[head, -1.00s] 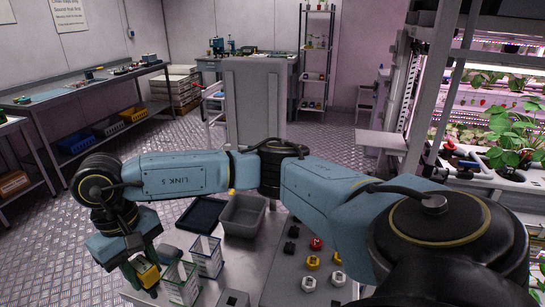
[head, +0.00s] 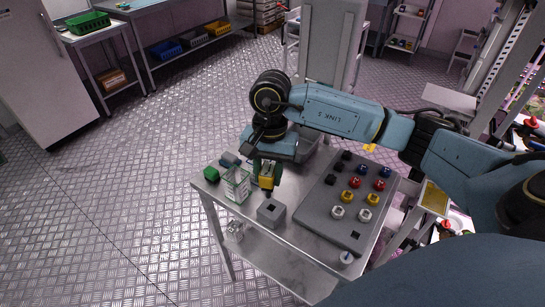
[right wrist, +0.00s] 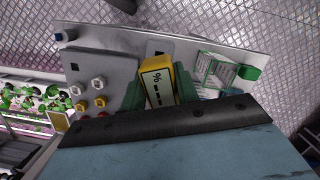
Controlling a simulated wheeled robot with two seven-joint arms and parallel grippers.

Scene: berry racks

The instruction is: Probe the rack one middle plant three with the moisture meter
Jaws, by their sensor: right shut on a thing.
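The yellow moisture meter (head: 267,183) is gripped in my right gripper (head: 264,172) above the steel cart, beside a grey block with a square hole (head: 271,212). In the right wrist view the meter (right wrist: 157,82) shows a pale face with dark digits, between the green fingers of the right gripper (right wrist: 152,92). Its probe end is not clearly visible. Plants on a lit rack (right wrist: 35,98) show at the left of the wrist view; I cannot tell which is middle plant three. My left gripper is out of view.
A grey board (head: 320,215) with coloured knobs covers the cart's right side. Clear-sided boxes (head: 237,185) and a green block (head: 211,174) stand left of the meter. A rack edge (head: 505,70) rises at the right. The floor left of the cart is clear.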

